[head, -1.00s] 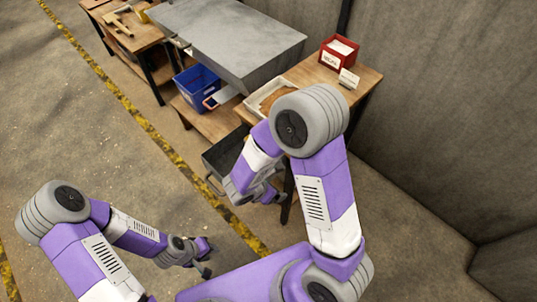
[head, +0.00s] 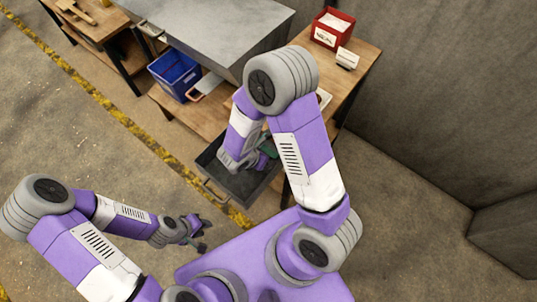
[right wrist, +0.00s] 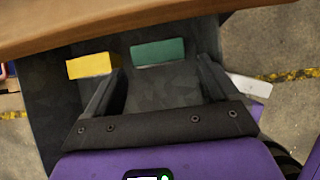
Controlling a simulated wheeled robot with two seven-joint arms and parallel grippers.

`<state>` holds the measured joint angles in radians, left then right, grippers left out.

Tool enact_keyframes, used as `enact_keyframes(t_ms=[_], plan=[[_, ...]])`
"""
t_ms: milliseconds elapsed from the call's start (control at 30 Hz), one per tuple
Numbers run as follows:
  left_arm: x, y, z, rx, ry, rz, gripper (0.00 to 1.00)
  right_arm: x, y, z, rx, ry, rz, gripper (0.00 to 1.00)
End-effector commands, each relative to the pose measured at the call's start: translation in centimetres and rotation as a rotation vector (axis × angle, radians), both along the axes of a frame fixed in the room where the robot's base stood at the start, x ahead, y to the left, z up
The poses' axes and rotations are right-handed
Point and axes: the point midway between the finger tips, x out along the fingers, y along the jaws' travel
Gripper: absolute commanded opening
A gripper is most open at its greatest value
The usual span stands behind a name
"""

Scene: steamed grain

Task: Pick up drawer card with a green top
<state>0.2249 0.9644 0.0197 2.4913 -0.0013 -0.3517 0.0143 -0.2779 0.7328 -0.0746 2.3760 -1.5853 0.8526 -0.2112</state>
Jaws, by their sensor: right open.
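The card with a green top (right wrist: 158,52) lies in the dark open drawer (head: 222,194). A little green also shows beside my right gripper in the head view. In the right wrist view the card is just beyond the gap between the fingers, apart from them. My right gripper (right wrist: 158,78) is open and empty, over the drawer. A card with a yellow top (right wrist: 90,66) lies to the left of the green one, near the left finger. My left gripper (head: 204,234) is open and empty above the floor, away from the drawer.
A wooden table (head: 360,62) stands over the drawer; its edge crosses the top of the wrist view. A red box (head: 331,28) and a small white sign (head: 347,59) stand on it. A blue bin (head: 174,75) sits on a lower shelf. The floor at left is clear.

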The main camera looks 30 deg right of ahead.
Motion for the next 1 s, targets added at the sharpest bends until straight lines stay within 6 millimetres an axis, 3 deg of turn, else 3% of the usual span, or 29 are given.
enact_keyframes(t_ms=[500,767,833,1000], plan=[[0.0,0.0,-1.6,0.0,-0.001,0.0,0.34,1.5,-3.2,-4.6,0.001,0.0,-0.001,0.87],[0.0,0.0,-1.6,0.0,-0.001,0.0,0.34,1.6,-3.4,-4.8,0.0,-0.001,0.001,0.87],[0.0,0.0,-1.6,0.0,-0.001,0.0,0.34,1.6,-3.4,-4.8,0.0,-0.001,0.001,0.81],[0.0,0.0,-1.6,0.0,-0.001,0.0,0.34,1.6,-3.4,-4.8,0.0,-0.001,0.001,0.55]])
